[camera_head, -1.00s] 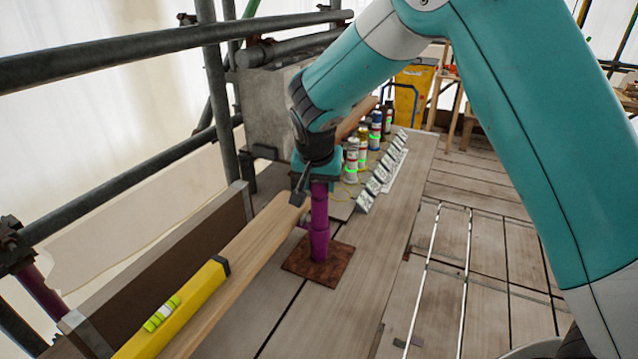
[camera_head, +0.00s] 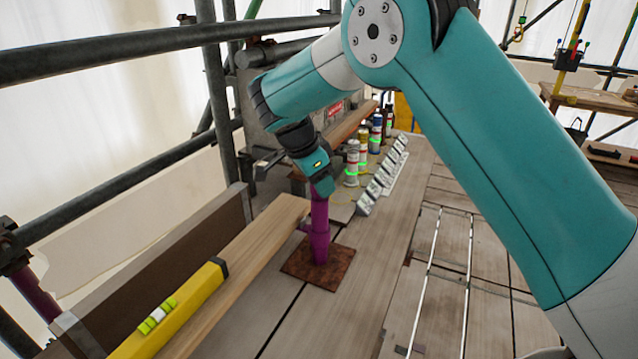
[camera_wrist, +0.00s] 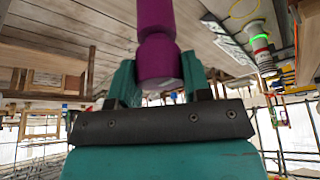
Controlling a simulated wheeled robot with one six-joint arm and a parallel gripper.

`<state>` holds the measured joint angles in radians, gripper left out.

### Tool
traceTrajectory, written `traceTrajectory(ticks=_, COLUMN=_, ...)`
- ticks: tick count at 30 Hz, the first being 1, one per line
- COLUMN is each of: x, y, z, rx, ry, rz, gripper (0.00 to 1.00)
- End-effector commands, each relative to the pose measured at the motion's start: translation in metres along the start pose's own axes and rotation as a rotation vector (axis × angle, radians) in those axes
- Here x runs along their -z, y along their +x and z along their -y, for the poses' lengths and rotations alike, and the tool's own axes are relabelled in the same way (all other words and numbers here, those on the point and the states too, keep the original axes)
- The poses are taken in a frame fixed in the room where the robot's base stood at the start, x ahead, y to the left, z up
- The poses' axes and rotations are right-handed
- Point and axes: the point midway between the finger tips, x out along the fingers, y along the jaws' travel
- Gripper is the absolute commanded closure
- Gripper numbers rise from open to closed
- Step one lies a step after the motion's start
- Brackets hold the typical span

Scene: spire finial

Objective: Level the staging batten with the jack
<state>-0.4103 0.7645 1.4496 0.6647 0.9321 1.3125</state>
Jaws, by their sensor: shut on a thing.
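The purple jack (camera_head: 319,228) stands upright on a rusty square base plate (camera_head: 318,268) on the deck boards. My gripper (camera_head: 322,190) is at the top of the jack. In the wrist view my gripper (camera_wrist: 160,85) has its teal fingers on both sides of the purple jack (camera_wrist: 158,50), shut on it. The wooden batten (camera_head: 262,228) runs from the front left to beside the jack. A yellow spirit level (camera_head: 180,312) lies along the batten, with its green vial (camera_head: 157,316) facing up; the bubble is too small to read.
Several spray cans (camera_head: 352,163) stand behind the jack, next to a row of small grey blocks (camera_head: 376,185). Scaffold tubes (camera_head: 130,177) and a dark toe board (camera_head: 165,260) border the left side.

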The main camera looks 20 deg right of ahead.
Motion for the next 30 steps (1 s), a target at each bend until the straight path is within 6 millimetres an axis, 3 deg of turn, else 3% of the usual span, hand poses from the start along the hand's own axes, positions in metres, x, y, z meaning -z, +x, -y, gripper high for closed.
traceTrajectory(ticks=15, x=0.0007, y=-0.0007, z=0.0013, rx=-0.131, ry=0.329, rz=0.001, gripper=0.80)
traceTrajectory(ticks=30, x=0.0010, y=-0.0010, z=0.0008, rx=-0.161, ry=0.398, rz=0.001, gripper=0.80)
